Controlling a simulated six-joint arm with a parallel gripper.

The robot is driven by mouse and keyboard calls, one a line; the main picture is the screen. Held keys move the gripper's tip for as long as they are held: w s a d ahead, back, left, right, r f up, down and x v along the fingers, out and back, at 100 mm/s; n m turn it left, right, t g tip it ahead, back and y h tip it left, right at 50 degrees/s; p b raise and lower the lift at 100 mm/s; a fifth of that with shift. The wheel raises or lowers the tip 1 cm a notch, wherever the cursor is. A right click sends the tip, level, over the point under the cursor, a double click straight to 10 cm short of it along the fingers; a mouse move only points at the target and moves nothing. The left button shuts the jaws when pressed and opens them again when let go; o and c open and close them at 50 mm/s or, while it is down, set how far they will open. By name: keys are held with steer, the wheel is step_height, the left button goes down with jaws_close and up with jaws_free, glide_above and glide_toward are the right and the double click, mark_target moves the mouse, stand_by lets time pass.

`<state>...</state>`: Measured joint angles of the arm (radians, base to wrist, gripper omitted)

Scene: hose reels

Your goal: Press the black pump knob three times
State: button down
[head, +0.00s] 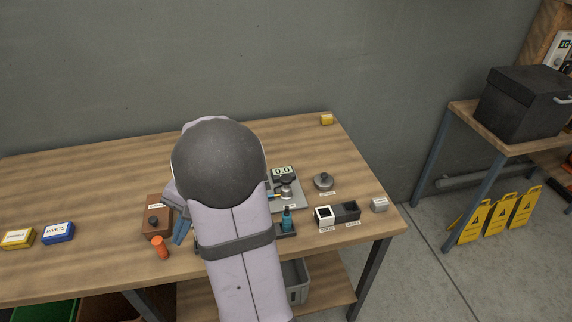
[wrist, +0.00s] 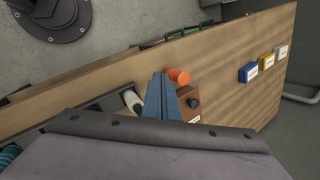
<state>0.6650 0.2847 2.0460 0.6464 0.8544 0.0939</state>
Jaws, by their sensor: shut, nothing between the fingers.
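A brown box with a black knob (head: 153,220) on top stands on the bench, left of my arm in the head view. The black knob also shows in the wrist view (wrist: 193,103), just right of my fingers. My gripper (head: 181,239) has blue fingers, which show beside the brown box (head: 157,205), partly hidden by my arm. In the wrist view my gripper (wrist: 160,76) is shut and empty, its tips together near an orange cylinder (wrist: 178,76). I cannot tell the height of the tips above the bench. The box's small label is unreadable.
The orange cylinder (head: 160,247) stands in front of the box. Yellow (head: 18,238) and blue (head: 58,232) boxes lie far left.

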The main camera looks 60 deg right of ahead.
steer(key=w+d+r+m+t+p, duration=0.2)
steer(key=d+r+m+p, duration=0.15)
steer(key=d, duration=0.35)
step_height(320, 180, up, 7)
steer(key=m+t+h+p, duration=0.3)
steer(key=m+h+p, duration=0.1)
steer(key=m+p, duration=0.55)
glide_above(290, 179)
steer(key=b, duration=0.1)
steer(key=shift+f+m, duration=0.25)
steer(key=shift+m, duration=0.25)
steer(key=shift+f, duration=0.15)
step_height(290, 179, down, 7)
steer(key=b, duration=0.5)
steer(key=shift+w+f, duration=0.1)
steer(key=shift+f, duration=0.05)
steer(key=shift+f+b, duration=0.65)
steer(key=shift+b, duration=0.05)
steer(key=shift+f, duration=0.15)
steer(key=shift+f+b, duration=0.25)
steer(key=shift+b, duration=0.25)
